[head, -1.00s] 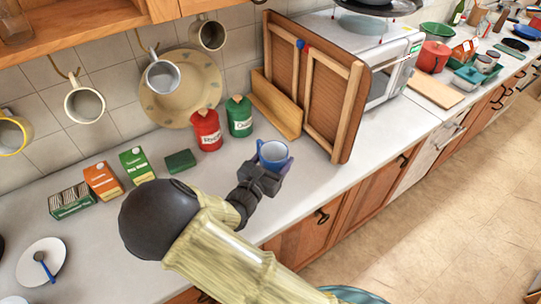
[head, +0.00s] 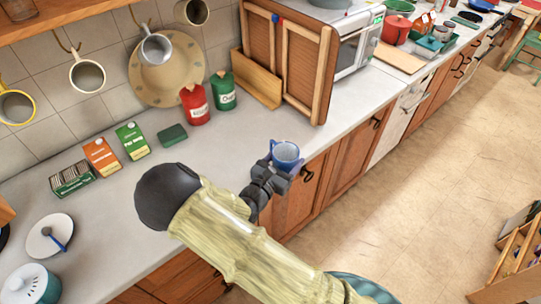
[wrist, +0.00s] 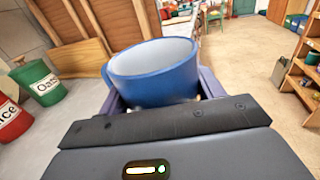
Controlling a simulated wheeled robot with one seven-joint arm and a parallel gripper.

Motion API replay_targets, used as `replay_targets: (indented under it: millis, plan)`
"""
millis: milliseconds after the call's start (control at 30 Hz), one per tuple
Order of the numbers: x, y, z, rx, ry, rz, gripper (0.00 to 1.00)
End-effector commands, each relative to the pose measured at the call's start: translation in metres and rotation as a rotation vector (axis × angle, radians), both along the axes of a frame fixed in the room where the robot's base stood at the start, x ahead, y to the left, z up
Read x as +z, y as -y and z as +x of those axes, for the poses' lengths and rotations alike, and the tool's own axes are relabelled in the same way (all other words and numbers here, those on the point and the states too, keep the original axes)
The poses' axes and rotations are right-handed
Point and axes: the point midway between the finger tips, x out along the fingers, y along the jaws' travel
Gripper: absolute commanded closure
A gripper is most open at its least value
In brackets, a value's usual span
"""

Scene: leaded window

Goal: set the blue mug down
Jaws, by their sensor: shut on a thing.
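The blue mug (head: 286,152), pale inside, is held upright in my gripper (head: 281,168) near the front edge of the white counter (head: 236,150). The wrist view shows the mug (wrist: 155,75) between the two fingers of my gripper (wrist: 158,100), with its handle to the left. The gripper is shut on the mug. The gripper hides the mug's base in the head view, so I cannot tell whether it touches the counter.
Red (head: 196,104) and green (head: 223,92) canisters stand behind the mug, left of a wooden folding panel (head: 304,75) and a microwave (head: 351,60). Boxes (head: 101,156) stand at the left. Mugs hang on the wall. Counter between the canisters and mug is clear.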

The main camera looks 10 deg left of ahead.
Motion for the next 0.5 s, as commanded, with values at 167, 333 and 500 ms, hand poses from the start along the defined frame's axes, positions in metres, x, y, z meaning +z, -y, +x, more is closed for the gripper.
replay_targets:
  millis: [167,333,500]
  plan:
    - [-0.017,0.036,0.006,-0.063,0.001,-0.003,0.65]
    - [-0.037,0.079,0.009,-0.137,0.0,-0.004,0.65]
    - [-0.066,0.144,0.006,-0.249,-0.003,-0.007,0.65]
